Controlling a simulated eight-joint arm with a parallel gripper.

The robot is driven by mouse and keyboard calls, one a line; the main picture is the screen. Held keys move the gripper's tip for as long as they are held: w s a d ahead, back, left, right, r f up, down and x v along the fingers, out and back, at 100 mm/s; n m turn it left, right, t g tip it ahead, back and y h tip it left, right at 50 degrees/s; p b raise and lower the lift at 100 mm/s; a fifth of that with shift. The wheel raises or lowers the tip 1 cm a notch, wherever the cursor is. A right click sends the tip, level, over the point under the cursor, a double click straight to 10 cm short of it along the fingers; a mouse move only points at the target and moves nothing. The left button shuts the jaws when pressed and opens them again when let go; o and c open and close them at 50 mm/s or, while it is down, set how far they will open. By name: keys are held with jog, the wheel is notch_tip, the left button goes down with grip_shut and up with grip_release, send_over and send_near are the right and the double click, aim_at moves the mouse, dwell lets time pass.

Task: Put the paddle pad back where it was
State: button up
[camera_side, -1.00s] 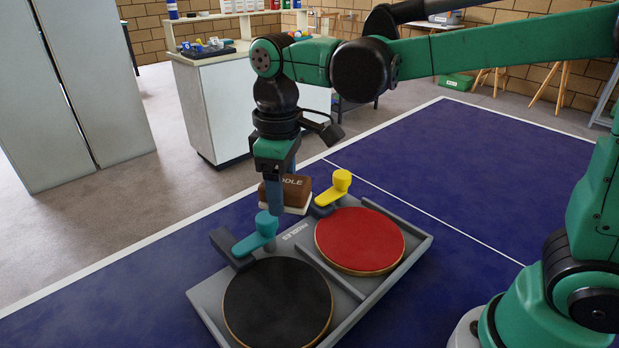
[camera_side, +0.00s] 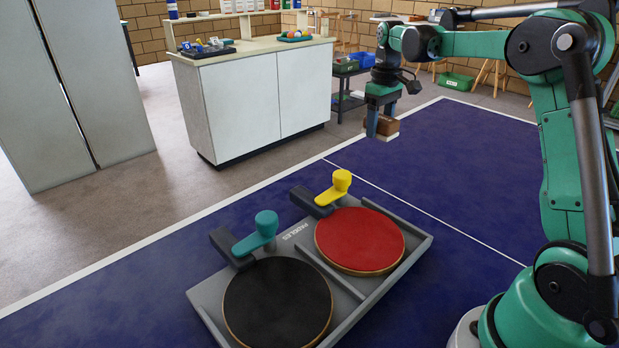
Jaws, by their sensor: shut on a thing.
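The paddle pad (camera_side: 381,126) is a brown block with a pale underside. My gripper (camera_side: 382,128) is shut on it and holds it above the far part of the blue table (camera_side: 450,170), beyond the tray. The fingers hide part of the pad. The grey paddle tray (camera_side: 372,293) lies on the table in the lower middle. In it are a black paddle (camera_side: 277,302) with a teal-topped handle clamp (camera_side: 262,232) and a red paddle (camera_side: 359,240) with a yellow-topped clamp (camera_side: 338,186).
A white cabinet (camera_side: 245,105) stands beyond the table with small items on top. A tall grey locker (camera_side: 75,90) is at the left. A dark shelf stand (camera_side: 350,92) and a green bin (camera_side: 456,81) are behind.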

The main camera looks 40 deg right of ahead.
aim_at(370, 190)
notch_tip(370, 190, down, 14)
jog(key=shift+f, duration=0.1)
jog(key=shift+f, duration=0.1)
dwell(0.4)
jog(key=o, duration=1.2)
jog(key=shift+o, duration=0.2)
